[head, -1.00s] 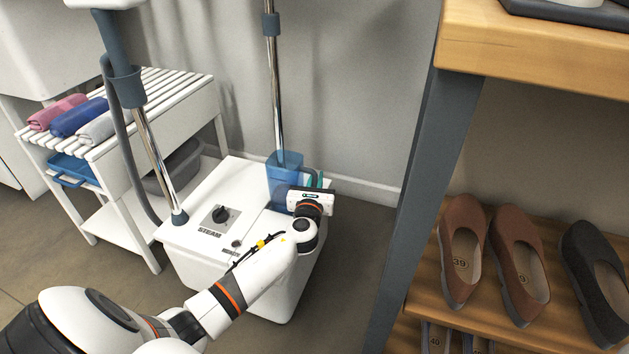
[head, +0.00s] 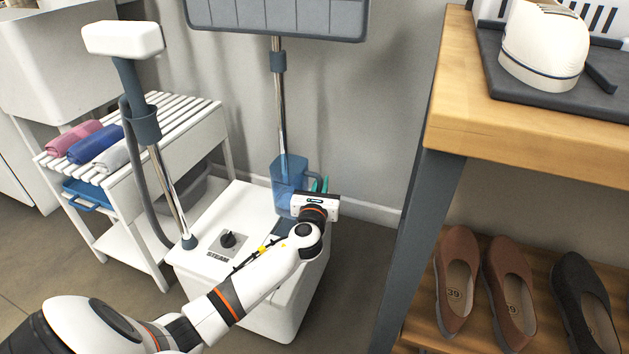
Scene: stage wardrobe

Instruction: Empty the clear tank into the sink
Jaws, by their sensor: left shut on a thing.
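The clear, blue-tinted tank (head: 287,174) is upright at the back right of the white steamer base (head: 210,262), in front of the chrome pole. My left gripper (head: 319,188) is at the tank's right side and shut on it; its wrist and palm hide the grip and part of the tank's lower side. The tank appears a little above the steamer top, with a dark patch showing below it. I cannot tell how much water is inside. The white basin at the upper left, seemingly the sink (head: 55,75), shows only partly. My right gripper is out of view.
A white slatted rack (head: 185,118) with rolled towels (head: 97,143) stands between basin and steamer. The steamer's hose and head (head: 122,40) rise at the left. A wooden bench (head: 540,135) with shoes below is at the right. A dark board (head: 275,18) tops the pole.

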